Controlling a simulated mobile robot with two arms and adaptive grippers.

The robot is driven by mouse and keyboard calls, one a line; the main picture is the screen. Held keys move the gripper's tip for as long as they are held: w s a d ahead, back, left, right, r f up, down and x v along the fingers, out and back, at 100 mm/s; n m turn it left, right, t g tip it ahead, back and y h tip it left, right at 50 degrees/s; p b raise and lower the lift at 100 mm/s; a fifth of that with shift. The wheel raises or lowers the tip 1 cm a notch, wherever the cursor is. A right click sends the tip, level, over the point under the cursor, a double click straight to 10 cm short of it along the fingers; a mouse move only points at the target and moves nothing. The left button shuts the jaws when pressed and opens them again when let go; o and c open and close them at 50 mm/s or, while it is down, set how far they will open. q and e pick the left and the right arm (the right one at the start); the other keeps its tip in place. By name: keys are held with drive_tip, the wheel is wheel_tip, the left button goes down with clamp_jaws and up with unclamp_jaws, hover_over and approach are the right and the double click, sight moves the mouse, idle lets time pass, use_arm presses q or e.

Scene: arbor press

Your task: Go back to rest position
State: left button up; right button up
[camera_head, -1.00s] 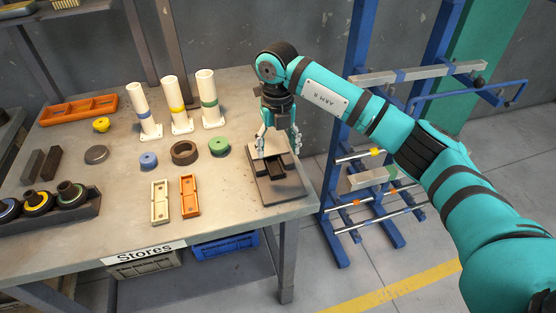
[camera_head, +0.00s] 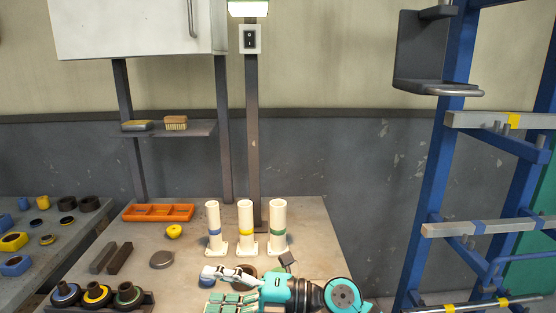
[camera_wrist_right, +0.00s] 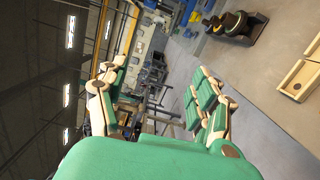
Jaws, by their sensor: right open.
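My right gripper (camera_head: 213,288) is low in the middle of the head view, in front of the bench (camera_head: 200,266). It is seen from behind its teal wrist, with its fingers pointing left. The right wrist view shows its two jointed fingers (camera_wrist_right: 157,90) spread wide, with nothing between them. My left gripper is not in view. The front of the bench is cut off or hidden behind my right arm.
White tubes (camera_head: 245,230) with coloured bands stand near my right gripper. An orange tray (camera_head: 159,212) and black rings on a stand (camera_head: 97,294) are further left. A blue rack (camera_head: 433,155) is at the right. Open floor lies between bench and rack in the earlier view.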

drive_tip(key=w+d+r+m+t+h, duration=0.1)
drive_tip(key=w+d+m+t+h, duration=0.25)
drive_tip(key=d+m+t, duration=0.65)
drive_tip(key=w+d+m+t+h, duration=0.2)
drive_tip(key=d+m+t+h, duration=0.3)
drive_tip(key=m+t, duration=0.55)
drive_tip(key=s+d+f+m+g+h, duration=0.2)
drive_tip(key=d+f+m+g+h, duration=0.1)
drive_tip(key=d+f+m+h, duration=0.3)
drive_tip(key=s+d+f+m+g+h, duration=0.35)
drive_tip(key=d+f+m, duration=0.2)
drive_tip(key=f, duration=0.25)
drive_tip(key=s+d+f+m+g, duration=0.1)
drive_tip(key=s+d+f+g, duration=0.1)
drive_tip(key=s+f+g, duration=0.45)
drive_tip(key=s+d+f+g, duration=0.1)
drive_tip(key=s+f+g, duration=0.15)
drive_tip(key=s, duration=0.65)
drive_tip(key=s+d+f+m+g, duration=0.1)
drive_tip(key=s+d+f+g, duration=0.15)
drive_tip(key=s+f, duration=0.45)
drive_tip(key=s+f+g, duration=0.2)
drive_tip(key=s+f, duration=0.1)
drive_tip(key=f, duration=2.4)
drive_tip(key=s+d+f+g, duration=0.1)
drive_tip(key=s+d+f, duration=0.1)
drive_tip(key=s+f, duration=1.2)
drive_tip(key=shift+s+n, duration=0.3)
drive_tip(key=shift+s, duration=0.7)
